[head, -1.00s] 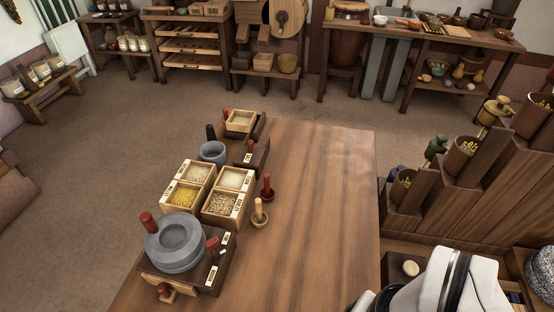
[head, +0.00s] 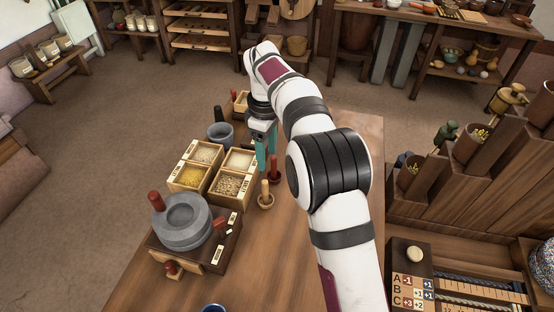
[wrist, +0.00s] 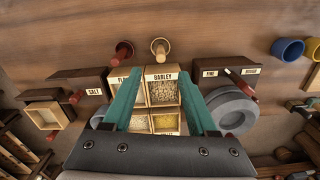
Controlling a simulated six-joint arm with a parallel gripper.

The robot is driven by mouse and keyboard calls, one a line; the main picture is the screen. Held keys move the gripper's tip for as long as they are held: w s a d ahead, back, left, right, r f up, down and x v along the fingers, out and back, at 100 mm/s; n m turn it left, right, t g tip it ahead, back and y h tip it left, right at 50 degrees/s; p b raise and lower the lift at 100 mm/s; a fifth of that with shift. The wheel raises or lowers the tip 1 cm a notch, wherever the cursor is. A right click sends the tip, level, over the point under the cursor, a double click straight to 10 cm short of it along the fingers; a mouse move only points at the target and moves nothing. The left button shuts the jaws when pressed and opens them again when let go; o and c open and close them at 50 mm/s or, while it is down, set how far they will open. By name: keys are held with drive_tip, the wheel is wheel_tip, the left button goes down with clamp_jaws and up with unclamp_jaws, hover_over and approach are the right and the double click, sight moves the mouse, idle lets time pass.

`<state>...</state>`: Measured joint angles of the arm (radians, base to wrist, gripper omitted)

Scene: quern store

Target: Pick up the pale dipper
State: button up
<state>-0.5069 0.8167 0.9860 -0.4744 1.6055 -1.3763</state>
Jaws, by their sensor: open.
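The pale dipper (head: 265,197), a light wooden piece with an upright handle and round base, stands on the wooden table right of the grain boxes. In the wrist view the pale dipper (wrist: 160,48) is seen from above, beyond my fingertips and roughly centred between them. A dark red dipper (head: 275,172) stands just behind it; it shows left of the pale one in the wrist view (wrist: 123,51). My gripper (head: 266,163) has teal fingers pointing down, above the table near both dippers. In the wrist view my gripper (wrist: 159,77) is open, with nothing held between its fingers.
Open boxes of grain (head: 228,185) stand left of the dippers. A grey stone quern (head: 183,222) sits at the front left and a grey mortar (head: 220,134) behind the boxes. A blue cup (wrist: 287,49) is at the wrist view's right. Table (head: 245,275) in front is mostly clear.

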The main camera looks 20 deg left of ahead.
sight(266, 203)
drive_tip(key=f, duration=1.5)
drive_tip(key=shift+s+a+f, duration=0.15)
drive_tip(key=shift+a+f, duration=0.2)
drive_tip(key=shift+f, duration=0.05)
drive_tip(key=shift+r, duration=0.1)
clamp_jaws()
